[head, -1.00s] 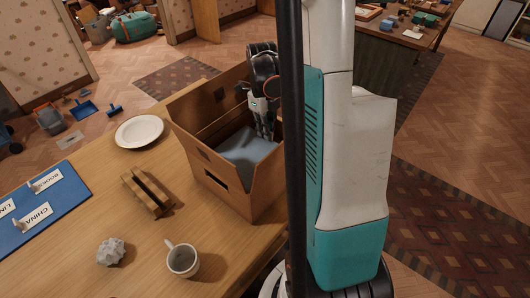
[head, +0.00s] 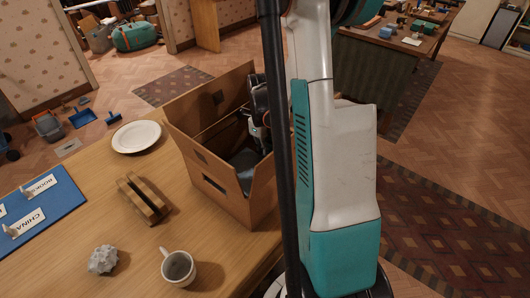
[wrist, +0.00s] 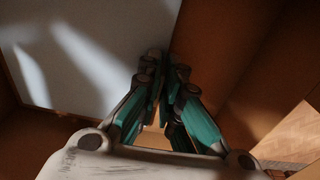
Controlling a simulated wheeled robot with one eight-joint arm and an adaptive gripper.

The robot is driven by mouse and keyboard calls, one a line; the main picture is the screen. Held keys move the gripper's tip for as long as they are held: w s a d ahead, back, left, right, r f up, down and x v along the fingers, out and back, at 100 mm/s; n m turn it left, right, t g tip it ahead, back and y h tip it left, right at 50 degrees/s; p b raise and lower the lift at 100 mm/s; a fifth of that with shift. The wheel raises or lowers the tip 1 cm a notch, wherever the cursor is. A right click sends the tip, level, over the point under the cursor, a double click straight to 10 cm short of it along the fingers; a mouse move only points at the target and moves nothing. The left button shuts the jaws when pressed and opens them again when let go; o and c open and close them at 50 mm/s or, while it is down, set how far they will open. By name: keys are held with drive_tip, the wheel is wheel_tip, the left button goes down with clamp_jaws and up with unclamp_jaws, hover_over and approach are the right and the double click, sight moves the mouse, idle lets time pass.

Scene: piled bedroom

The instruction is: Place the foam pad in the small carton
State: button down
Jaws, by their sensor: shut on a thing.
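The small carton (head: 222,192) is an open brown cardboard box with raised flaps, standing on the wooden table. The foam pad (head: 243,159) is a flat grey sheet inside the carton, partly hidden by the front wall. My gripper (head: 262,146) reaches down into the carton, partly hidden behind the dark pole. In the wrist view the pad (wrist: 85,50) fills the upper left, and my gripper's fingertips (wrist: 163,62) are close together at its edge, shut on it. A carton wall (wrist: 222,75) rises on the right. Whether the pad touches the carton floor cannot be told.
On the table (head: 90,215) are a white plate (head: 136,136), a wooden slotted holder (head: 142,199), a mug (head: 178,268), a grey crumpled lump (head: 103,260) and a blue labelled board (head: 40,212). The table's right edge lies just beyond the carton.

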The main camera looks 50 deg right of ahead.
drive_tip(key=shift+f, duration=0.2)
drive_tip(key=c, duration=1.8)
unclamp_jaws()
drive_tip(key=shift+r, duration=0.1)
wheel_tip(320, 180, up, 12)
drive_tip(key=p, duration=0.4)
drive_tip(key=shift+w+r+p, duration=0.15)
drive_tip(key=shift+w+p, duration=0.15)
drive_tip(key=shift+w, duration=0.05)
